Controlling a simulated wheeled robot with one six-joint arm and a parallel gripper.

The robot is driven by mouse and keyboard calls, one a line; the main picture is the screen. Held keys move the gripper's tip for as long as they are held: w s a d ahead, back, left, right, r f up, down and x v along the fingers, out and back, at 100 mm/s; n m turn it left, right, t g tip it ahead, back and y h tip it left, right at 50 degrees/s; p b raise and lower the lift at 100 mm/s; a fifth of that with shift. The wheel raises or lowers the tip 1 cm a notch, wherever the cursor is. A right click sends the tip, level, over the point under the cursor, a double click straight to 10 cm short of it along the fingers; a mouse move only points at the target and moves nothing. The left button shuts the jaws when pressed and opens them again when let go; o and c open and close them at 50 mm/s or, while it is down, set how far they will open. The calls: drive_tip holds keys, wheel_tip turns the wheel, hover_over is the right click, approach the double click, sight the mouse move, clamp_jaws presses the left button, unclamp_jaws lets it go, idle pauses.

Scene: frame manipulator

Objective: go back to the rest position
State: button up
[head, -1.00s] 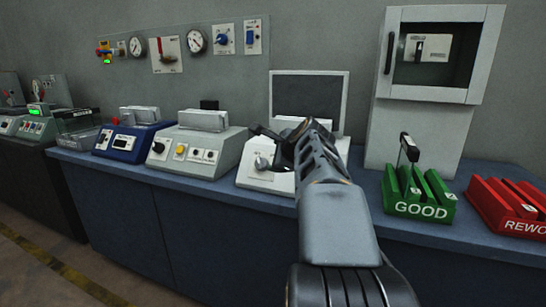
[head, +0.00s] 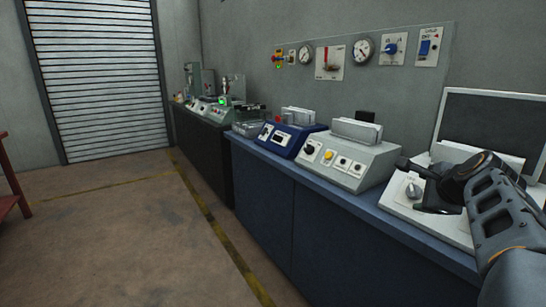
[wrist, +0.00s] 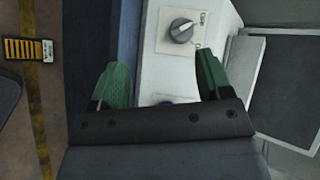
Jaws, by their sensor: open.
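My gripper (head: 432,188) is at the right of the head view, over the front of a white device with a dark screen (head: 490,125). In the wrist view its two green fingers (wrist: 161,85) are spread apart with nothing between them. The white device's panel (wrist: 174,65) lies beneath and beyond the fingers, with a grey rotary knob (wrist: 182,30) on it. Whether the fingers touch the panel cannot be told. Part of the device is hidden behind my arm.
A blue bench (head: 330,235) runs along the wall, carrying a grey device (head: 350,160) and a blue device (head: 288,138). A wall panel (head: 395,85) with gauges and switches is above. Open floor (head: 120,235) lies left, before a shutter door (head: 97,75). A red frame (head: 10,180) stands at the left edge.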

drive_tip(key=s+a+r+n+g+y+p, duration=0.2)
drive_tip(key=s+a+n+g+p, duration=0.15)
drive_tip(key=a+n+p, duration=0.8)
drive_tip(key=s+a+f+n+g+p, duration=0.1)
drive_tip(key=s+a+n+g+p, duration=0.2)
drive_tip(key=s+a+n+p, duration=0.5)
drive_tip(key=s+a+n, duration=0.2)
drive_tip(key=s+n, duration=0.1)
drive_tip(key=shift+a+f, duration=0.15)
drive_tip(key=shift+a, duration=0.05)
drive_tip(key=shift+g, duration=0.25)
